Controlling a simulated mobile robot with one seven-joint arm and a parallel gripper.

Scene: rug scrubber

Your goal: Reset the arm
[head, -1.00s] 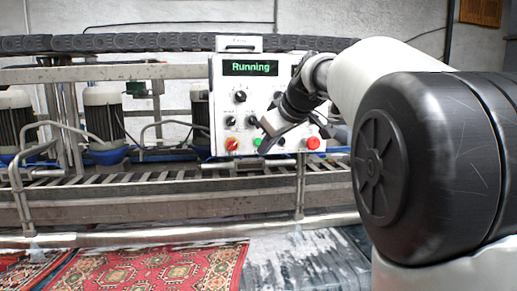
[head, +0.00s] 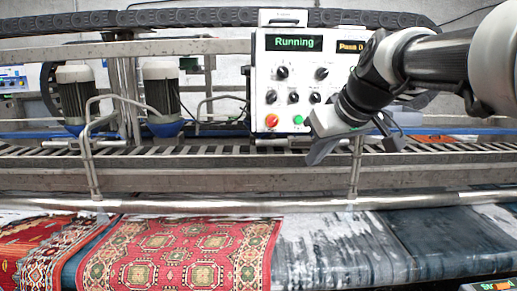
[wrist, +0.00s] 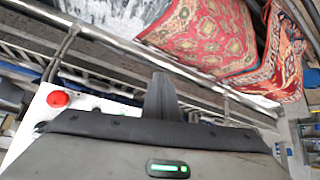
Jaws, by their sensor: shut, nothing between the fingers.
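My gripper (head: 322,150) hangs in front of the lower right part of the white control panel (head: 262,85) in the head view. Its fingers are together and hold nothing; in the wrist view the dark closed fingers (wrist: 160,98) point toward the rail and rugs. The panel's left display (head: 294,43) reads "Running" in green. A green button (head: 298,119) and an orange-red knob (head: 271,120) show to the left of my gripper.
A metal rail (head: 230,204) and slatted conveyor run across below the panel. A red patterned rug (head: 180,255) and a grey rug (head: 340,250) lie in front. Two motors (head: 161,90) stand left. A black cable chain (head: 200,18) runs along the top.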

